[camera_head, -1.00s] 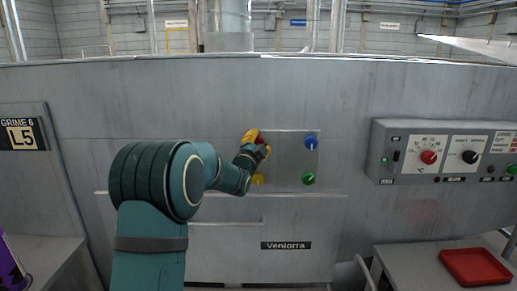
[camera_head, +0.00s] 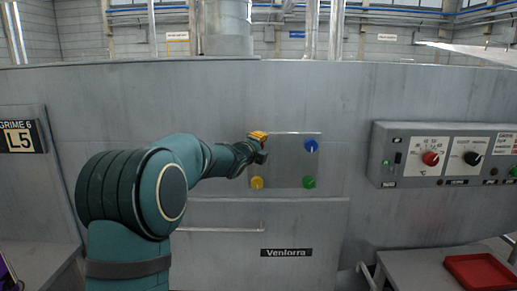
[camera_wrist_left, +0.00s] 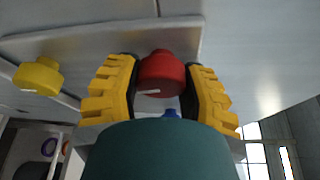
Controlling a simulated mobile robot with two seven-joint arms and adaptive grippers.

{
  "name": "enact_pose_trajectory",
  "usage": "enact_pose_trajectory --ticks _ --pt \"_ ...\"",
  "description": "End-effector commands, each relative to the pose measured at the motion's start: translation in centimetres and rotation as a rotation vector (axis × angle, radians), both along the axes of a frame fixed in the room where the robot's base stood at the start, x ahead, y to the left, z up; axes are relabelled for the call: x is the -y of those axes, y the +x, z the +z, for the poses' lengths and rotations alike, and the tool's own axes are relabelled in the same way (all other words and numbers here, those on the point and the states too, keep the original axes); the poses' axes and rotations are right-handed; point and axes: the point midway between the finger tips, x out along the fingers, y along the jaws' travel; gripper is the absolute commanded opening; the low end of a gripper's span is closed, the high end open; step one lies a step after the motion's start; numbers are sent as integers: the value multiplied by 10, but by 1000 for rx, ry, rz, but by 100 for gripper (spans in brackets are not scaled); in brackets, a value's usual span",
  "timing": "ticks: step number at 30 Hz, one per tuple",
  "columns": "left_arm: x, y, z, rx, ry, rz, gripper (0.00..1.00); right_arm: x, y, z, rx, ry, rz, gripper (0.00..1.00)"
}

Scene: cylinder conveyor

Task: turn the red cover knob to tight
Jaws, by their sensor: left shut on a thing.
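The red cover knob (camera_wrist_left: 162,72) sits between the two yellow fingers of my left gripper (camera_wrist_left: 161,80) in the wrist view, with a short white mark on its face. The gripper is shut on it. In the head view my left gripper (camera_head: 259,139) is at the upper left corner of the grey cover plate (camera_head: 284,163) and hides the red knob. The other cover knobs are blue (camera_head: 311,146) at upper right, green (camera_head: 309,182) at lower right and yellow (camera_head: 257,183) at lower left. My right gripper is not in view.
A control box (camera_head: 384,158) with a red dial (camera_head: 430,158) and a black dial (camera_head: 472,158) is mounted to the right. A red tray (camera_head: 478,270) lies on a table at lower right. A horizontal bar (camera_head: 220,229) runs below the cover plate.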

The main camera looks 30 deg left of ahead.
Motion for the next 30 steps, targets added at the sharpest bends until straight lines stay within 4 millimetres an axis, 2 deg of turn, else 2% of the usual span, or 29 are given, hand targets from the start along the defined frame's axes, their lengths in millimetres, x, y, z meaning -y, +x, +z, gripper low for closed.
enact_pose_trajectory --ticks 9,25,26,27,28,30 --pt "-1 0 2 -54 97 1 6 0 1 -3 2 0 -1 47" --pt "0 0 2 -65 113 0 6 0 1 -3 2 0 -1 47" --pt "0 0 2 -65 113 0 55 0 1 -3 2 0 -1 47" --pt "0 0 2 -65 113 0 69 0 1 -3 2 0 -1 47" --pt "0 0 2 -65 113 0 75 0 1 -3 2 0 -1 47" --pt "0 0 1 -65 113 0 75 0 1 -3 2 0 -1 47"
